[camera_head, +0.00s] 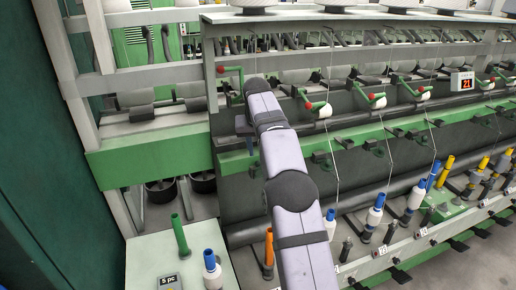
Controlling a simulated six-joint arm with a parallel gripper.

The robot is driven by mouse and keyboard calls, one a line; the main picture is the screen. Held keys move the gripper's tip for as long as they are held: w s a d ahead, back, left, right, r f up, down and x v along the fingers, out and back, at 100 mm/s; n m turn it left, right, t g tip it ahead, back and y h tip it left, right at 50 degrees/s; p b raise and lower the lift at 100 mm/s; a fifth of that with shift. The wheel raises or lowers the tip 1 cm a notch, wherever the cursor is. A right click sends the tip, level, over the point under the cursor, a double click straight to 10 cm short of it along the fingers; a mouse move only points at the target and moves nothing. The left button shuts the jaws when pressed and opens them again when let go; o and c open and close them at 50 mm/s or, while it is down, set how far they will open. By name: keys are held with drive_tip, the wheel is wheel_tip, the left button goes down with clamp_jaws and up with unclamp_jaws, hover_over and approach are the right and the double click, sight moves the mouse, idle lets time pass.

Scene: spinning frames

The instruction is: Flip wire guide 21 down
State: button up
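A small display reading 21 (462,82) stands on the spinning frame at the right. Below it runs a green rail (400,126) with a row of small wire guides, one guide (372,144) near the middle. I cannot tell which guide is number 21 or whether it is up or down. My arm rises from the bottom centre and bends at the upper left, in front of the frame. A dark part near my gripper (243,126) shows beside the upper arm link. Its fingers cannot be made out, and no contact with a guide is visible.
Bobbins, white ones with blue tops (374,217) and orange ones (269,248), stand along the front rail. Red-tipped levers (309,106) stick out above. A pale table (150,262) at lower left holds a green tube (180,235) and a bobbin. Thin yarns hang down.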

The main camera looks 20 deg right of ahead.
sight(258, 164)
drive_tip(key=shift+w+a+f+n, duration=0.15)
drive_tip(key=shift+w+a+n, duration=0.25)
drive_tip(key=shift+a, duration=0.15)
drive_tip(key=shift+p+x, duration=1.1)
drive_tip(key=shift+x, duration=2.55)
drive_tip(key=shift+s, duration=0.1)
clamp_jaws()
